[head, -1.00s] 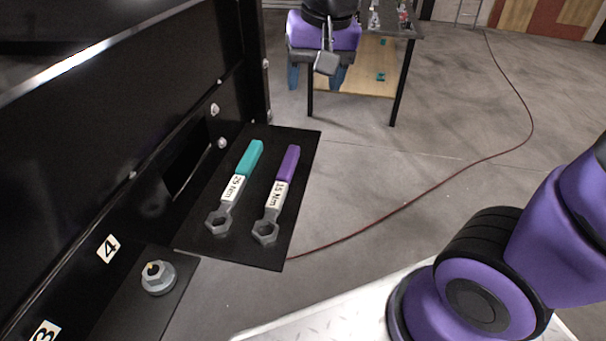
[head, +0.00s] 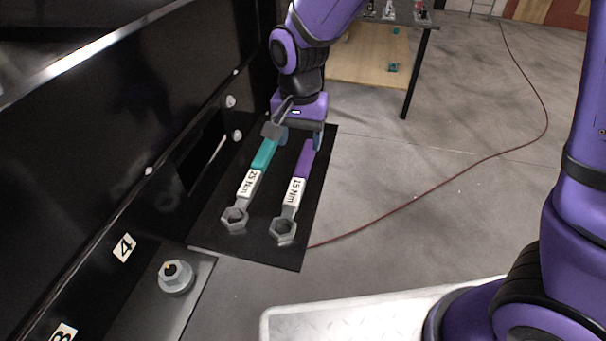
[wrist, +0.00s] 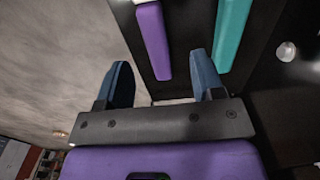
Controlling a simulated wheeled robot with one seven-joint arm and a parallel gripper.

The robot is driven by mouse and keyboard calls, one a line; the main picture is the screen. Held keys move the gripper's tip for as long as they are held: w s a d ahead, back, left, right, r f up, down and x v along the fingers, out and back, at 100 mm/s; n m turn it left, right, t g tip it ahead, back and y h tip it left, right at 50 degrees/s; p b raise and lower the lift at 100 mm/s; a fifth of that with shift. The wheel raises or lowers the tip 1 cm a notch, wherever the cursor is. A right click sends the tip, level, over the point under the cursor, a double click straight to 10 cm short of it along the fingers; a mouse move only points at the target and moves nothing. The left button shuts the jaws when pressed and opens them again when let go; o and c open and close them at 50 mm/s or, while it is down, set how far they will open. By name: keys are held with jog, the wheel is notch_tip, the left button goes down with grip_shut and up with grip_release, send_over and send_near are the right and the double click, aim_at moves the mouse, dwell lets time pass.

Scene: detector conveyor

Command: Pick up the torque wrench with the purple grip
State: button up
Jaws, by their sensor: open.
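The torque wrench with the purple grip (head: 304,160) lies on a black shelf plate (head: 262,254), its label reading 15 Nm and its ring end toward the viewer. The torque wrench with the teal grip (head: 264,154), labelled 25 Nm, lies to its left. My gripper (head: 301,138) is open over the far ends of the grips. In the wrist view, the purple grip (wrist: 153,40) lies ahead of and between the two blue fingers of my gripper (wrist: 161,78), with nothing held. The teal grip (wrist: 231,34) is beyond the right finger. Height above the plate is hard to tell.
A black machine wall (head: 90,150) with bolts stands close on the left. Open floor (head: 400,170) with a red cable lies right. A table (head: 375,60) stands behind.

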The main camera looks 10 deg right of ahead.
aim_at(302, 164)
jog(key=shift+f, duration=0.85)
jog(key=f, duration=0.2)
jog(key=s+f, duration=0.1)
jog(key=f, duration=0.1)
jog(key=shift+d+f, duration=0.2)
jog(key=shift+f, duration=0.5)
grip_shut()
